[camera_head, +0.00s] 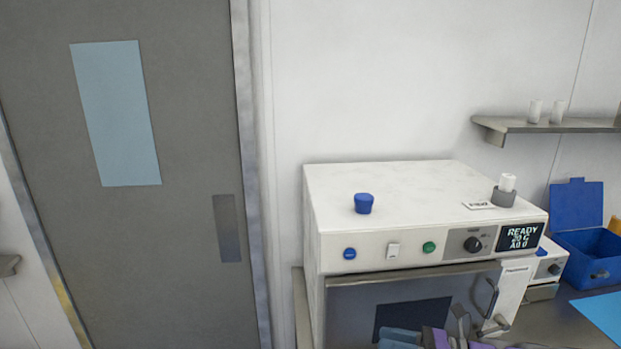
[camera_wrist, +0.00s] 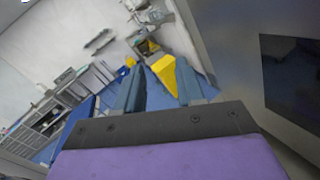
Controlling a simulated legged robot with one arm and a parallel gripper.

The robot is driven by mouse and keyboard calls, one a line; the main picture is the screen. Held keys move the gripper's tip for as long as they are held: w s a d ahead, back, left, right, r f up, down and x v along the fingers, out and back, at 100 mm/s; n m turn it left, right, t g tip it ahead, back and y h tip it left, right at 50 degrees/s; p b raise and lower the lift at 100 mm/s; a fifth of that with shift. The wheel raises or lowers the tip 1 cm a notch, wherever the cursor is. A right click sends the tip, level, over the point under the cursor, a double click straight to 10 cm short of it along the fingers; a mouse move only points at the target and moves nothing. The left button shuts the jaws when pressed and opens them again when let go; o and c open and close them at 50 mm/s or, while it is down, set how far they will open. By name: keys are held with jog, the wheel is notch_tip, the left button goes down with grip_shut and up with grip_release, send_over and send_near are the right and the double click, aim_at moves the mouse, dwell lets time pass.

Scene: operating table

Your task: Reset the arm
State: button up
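My gripper (camera_wrist: 158,78) shows in the wrist view with its two blue-grey fingers apart. I see nothing held between them; a yellow shape (camera_wrist: 166,72) shows in the gap, seemingly in the background. The purple and dark grey gripper body fills the bottom of that view. In the head view, purple and blue-grey parts of my arm (camera_head: 436,339) show at the bottom edge, in front of the white oven-like machine (camera_head: 400,205). Most of the arm is out of frame there.
The machine carries a blue cap-like object (camera_head: 363,203) and a white cylinder in a grey holder (camera_head: 504,196). An open blue box (camera_head: 585,250) stands on the counter to the right. A grey door (camera_head: 180,240) is at left. A wall shelf (camera_head: 545,126) holds two white cups.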

jog(key=s+a+r+n+g+h, duration=0.1)
jog(key=s+a+n+g+h, duration=0.65)
jog(key=s+a+n, duration=0.75)
jog(key=s+d+f+n+h, duration=0.1)
jog(key=s+d+n+h, duration=0.8)
jog(key=s, duration=0.6)
jog(key=shift+d+f+n+h, duration=0.2)
jog(key=shift+d+n+h, duration=0.15)
jog(key=shift+d+n, duration=0.6)
jog(key=shift+o, duration=0.2)
jog(key=shift+w, duration=0.1)
